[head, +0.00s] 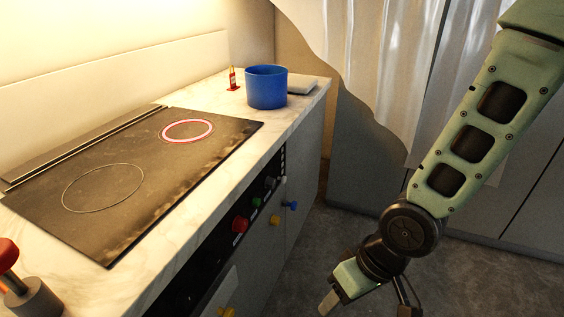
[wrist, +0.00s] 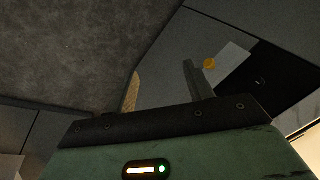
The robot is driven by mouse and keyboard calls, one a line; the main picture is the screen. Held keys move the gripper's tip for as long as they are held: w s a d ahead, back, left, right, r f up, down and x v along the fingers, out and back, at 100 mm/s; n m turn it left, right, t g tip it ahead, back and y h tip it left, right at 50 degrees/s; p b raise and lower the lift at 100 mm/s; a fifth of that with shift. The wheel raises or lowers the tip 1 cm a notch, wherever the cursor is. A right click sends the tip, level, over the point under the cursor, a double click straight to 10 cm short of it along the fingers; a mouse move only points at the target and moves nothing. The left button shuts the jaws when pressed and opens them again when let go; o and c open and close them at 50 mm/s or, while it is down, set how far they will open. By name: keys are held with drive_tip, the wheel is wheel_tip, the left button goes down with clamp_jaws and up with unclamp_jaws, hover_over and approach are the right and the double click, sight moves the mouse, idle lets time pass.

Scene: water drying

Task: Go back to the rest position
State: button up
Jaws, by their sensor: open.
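My gripper (head: 330,301) hangs low at the bottom of the head view, over the floor to the right of the counter front. In the wrist view my gripper (wrist: 162,82) shows two fingers spread apart with nothing between them. My green arm reaches down from the upper right of the head view, bent at a dark round joint. The gripper is apart from the counter.
The marble counter (head: 308,97) carries a black cooktop (head: 120,200) with a red-lit ring, a blue pot (head: 266,87) and a small red bottle (head: 232,79). Colored knobs, including a red one (head: 240,224), stick out from its front. Grey floor (head: 335,245) lies clear beside it.

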drive_tip(key=s+d+r+n+h+p, duration=0.1)
drive_tip(key=s+r+p, duration=0.1)
drive_tip(key=r, duration=0.7)
drive_tip(key=s+d+r+h+p, duration=0.1)
drive_tip(key=s+d+r+h, duration=0.1)
drive_tip(key=s+r, duration=0.3)
wheel_tip(320, 180, up, 4)
drive_tip(key=shift+s+d+r+n+p, duration=0.2)
drive_tip(key=shift+d+n+p, duration=0.05)
drive_tip(key=shift+n+p, duration=0.15)
